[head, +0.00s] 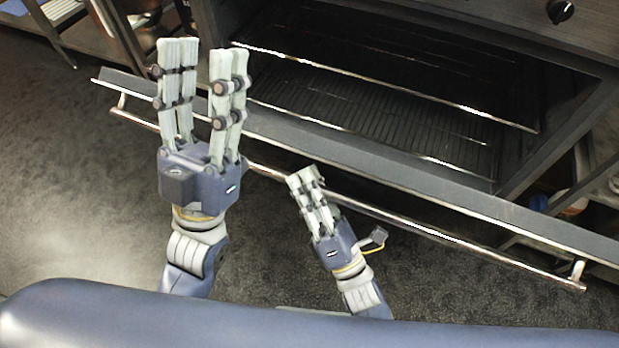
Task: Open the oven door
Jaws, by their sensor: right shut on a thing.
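The oven door (400,182) shows as a long dark grey band across the head view. It stands away from the oven opening, so the dark interior shows above it; its exact angle is hard to tell. The silver bar handle (440,231) runs along its near side. My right gripper (304,176) is at the middle of the handle, shut on it, its fingers covering that part of the bar. My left gripper (200,50) is open and empty, fingers apart, in front of the door's left part and hiding some of the door and handle.
Wire racks (380,85) sit inside the oven cavity. A black knob (560,11) is on the front panel at upper right. Open shelving with containers (572,203) shows at right. The dark floor (70,200) is clear at left.

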